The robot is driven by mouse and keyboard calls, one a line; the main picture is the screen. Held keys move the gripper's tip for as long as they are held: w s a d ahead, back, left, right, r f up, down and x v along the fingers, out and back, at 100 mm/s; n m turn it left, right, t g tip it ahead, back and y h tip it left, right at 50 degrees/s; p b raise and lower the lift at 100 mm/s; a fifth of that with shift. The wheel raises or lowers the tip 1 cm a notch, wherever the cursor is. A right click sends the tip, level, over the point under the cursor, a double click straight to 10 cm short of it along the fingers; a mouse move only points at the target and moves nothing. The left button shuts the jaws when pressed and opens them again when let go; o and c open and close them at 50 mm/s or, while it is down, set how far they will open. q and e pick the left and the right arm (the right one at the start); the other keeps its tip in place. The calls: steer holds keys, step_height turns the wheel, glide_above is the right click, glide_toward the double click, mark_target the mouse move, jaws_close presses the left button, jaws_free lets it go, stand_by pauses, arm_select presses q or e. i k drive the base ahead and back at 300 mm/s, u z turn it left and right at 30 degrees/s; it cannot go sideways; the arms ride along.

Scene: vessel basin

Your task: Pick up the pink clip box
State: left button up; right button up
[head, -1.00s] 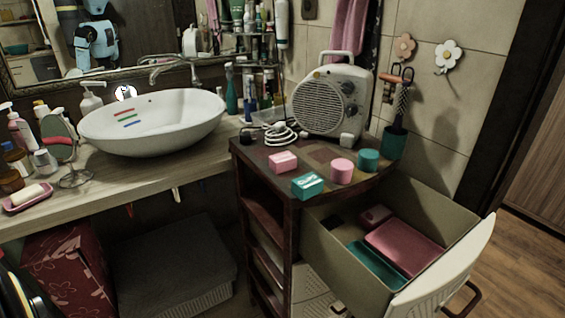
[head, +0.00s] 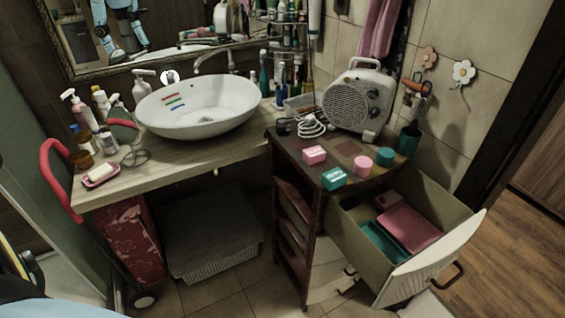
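A small pink box (head: 314,154) sits on top of the dark wooden cabinet (head: 292,148), near its left front edge. I take it for the pink clip box; no lettering on it is readable. A teal box (head: 333,178) with white lettering sits just in front and to its right. A pink round container (head: 363,163) and a teal round container (head: 385,156) stand further right on the same top. Neither of my grippers is in the head view.
A white heater (head: 358,103) with a coiled cable (head: 312,126) stands behind the boxes. The open drawer (head: 345,228) juts out at the right, holding a pink tray (head: 408,229) and a teal tray (head: 384,242). The white basin (head: 215,120) is left on the counter.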

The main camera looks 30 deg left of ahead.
mark_target(314, 154)
steer(key=u, duration=0.35)
steer(key=k, duration=0.9)
steer(key=u, duration=1.4)
steer(key=i, duration=1.35)
steer(key=z, duration=0.5)
steer(key=i, duration=0.8)
steer(key=z, duration=0.65)
